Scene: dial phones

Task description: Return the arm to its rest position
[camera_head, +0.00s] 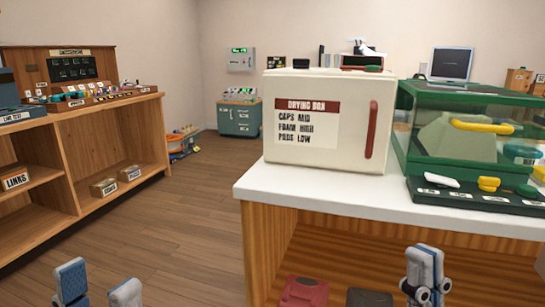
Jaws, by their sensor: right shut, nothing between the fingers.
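My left gripper (98,284) is at the bottom left edge of the head view. Its two blue-grey fingers stand well apart, with only floor seen between them. My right gripper (424,272) is at the bottom right, in front of the open space under the white-topped counter. Its fingers are together and hold nothing. Most of both arms is out of the picture, below its lower edge.
The counter (250,191) carries a cream drying box (335,160) with a red handle and a green clear-lidded case (410,100) with a yellow handle. A red case (305,292) sits under the counter. A wooden shelf (110,111) stands left; floor (170,220) between is clear.

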